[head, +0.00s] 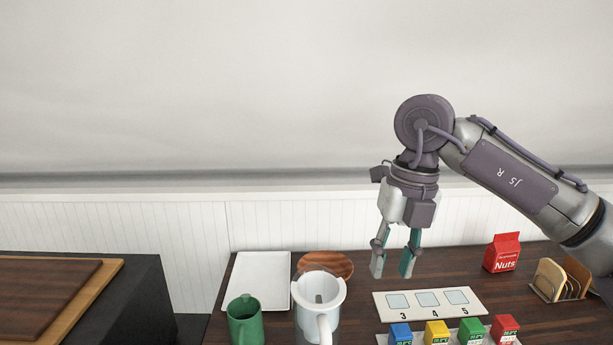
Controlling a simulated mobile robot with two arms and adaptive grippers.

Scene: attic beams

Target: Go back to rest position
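My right gripper (392,268) hangs with its fingers pointing down above the dark wooden table (350,300). Its two fingers are apart with nothing between them. It appears just behind the white card with squares numbered 3, 4 and 5 (428,302), and right of the round wooden plate (326,263). My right arm reaches in from the right edge. My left gripper is not in the picture.
A white tray (246,277), green mug (245,322) and white pitcher (319,293) stand left. Several small coloured cartons line the front, including a blue one (400,334). A red Nuts carton (502,253) and wooden slices in a rack (549,278) stand right.

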